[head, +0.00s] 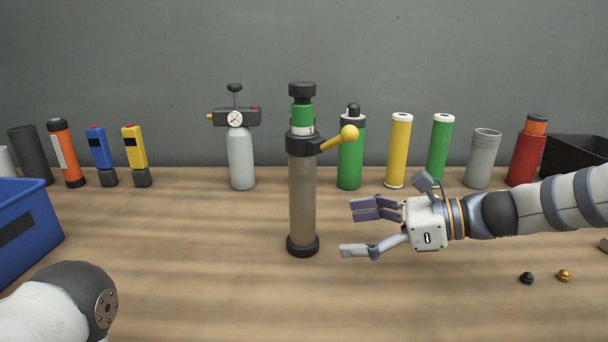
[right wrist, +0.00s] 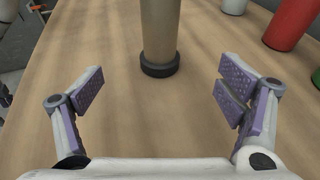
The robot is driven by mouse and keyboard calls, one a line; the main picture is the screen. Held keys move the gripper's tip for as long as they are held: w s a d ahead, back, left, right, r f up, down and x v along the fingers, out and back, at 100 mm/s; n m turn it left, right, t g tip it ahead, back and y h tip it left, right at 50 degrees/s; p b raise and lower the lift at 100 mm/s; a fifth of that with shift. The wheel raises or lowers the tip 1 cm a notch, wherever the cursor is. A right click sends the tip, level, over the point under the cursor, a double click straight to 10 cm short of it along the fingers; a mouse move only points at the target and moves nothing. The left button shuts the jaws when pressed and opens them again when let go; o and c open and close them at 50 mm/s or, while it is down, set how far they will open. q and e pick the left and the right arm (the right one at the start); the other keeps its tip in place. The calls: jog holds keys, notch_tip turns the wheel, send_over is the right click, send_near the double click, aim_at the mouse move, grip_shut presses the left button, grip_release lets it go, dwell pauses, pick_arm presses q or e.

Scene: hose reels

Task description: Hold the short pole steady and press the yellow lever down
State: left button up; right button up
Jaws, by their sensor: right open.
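The short pole (head: 302,195) stands upright on the table, a grey-brown tube with a black foot, a green band and a black cap. The yellow lever (head: 339,138) sticks out from its upper collar to the right and slightly up, ending in a yellow ball. My right gripper (head: 358,229) is open and empty to the right of the pole's lower part, apart from it. In the right wrist view the pole (right wrist: 160,35) stands ahead, between the spread fingers (right wrist: 160,90) and beyond them. My left arm shows at the lower left, but its gripper is out of view.
A blue bin (head: 28,222) stands at the left. Behind the pole is a row with a gauge bottle (head: 240,155), a green cylinder (head: 350,160), a yellow tube (head: 398,155) and others. Small black (head: 527,278) and gold (head: 563,275) caps lie at the front right. Table around the pole is clear.

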aim_at(314, 235)
jog(key=x, duration=0.2)
jog(key=b+x, duration=0.1)
jog(key=x, duration=0.4)
jog(key=shift+a+f+b, duration=0.15)
jog(key=shift+f+b, duration=0.25)
jog(key=shift+f, duration=0.05)
jog(key=shift+w+a, duration=0.1)
jog(key=shift+a, duration=0.35)
pick_arm(q)
jog(key=s+f, duration=0.2)
jog(key=shift+s+f+g, duration=0.3)
jog(key=shift+f+g, duration=0.05)
jog(key=shift+g, duration=0.05)
pick_arm(e)
jog(key=shift+r, duration=0.1)
jog(key=shift+c, duration=0.4)
jog(key=c, duration=1.2)
pick_arm(q)
grip_shut()
